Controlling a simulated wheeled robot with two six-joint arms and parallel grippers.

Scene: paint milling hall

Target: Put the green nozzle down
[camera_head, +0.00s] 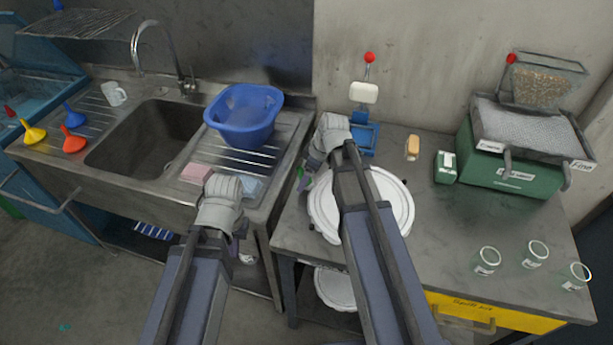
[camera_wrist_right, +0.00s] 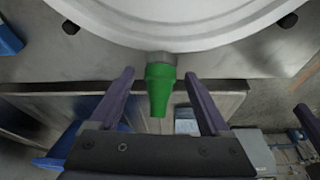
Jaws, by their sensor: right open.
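The green nozzle (camera_wrist_right: 160,88) shows in the right wrist view, with a grey collar at its top against the rim of a large white round piece (camera_wrist_right: 190,20). My right gripper (camera_wrist_right: 161,75) is open, one finger on each side of the nozzle with a gap to both. In the head view the white round piece (camera_head: 393,200) lies on the bench, partly behind my right arm. My left gripper (camera_head: 241,228) hangs in front of the sink unit; its fingertips are mostly hidden by its wrist.
The dark bench (camera_head: 440,235) holds a green machine (camera_head: 515,175) and several glass jars (camera_head: 533,255) at right. The sink unit at left has a blue basin (camera_head: 243,115), a pink sponge (camera_head: 195,172) and coloured funnels (camera_head: 73,140). A gap separates bench and sink unit.

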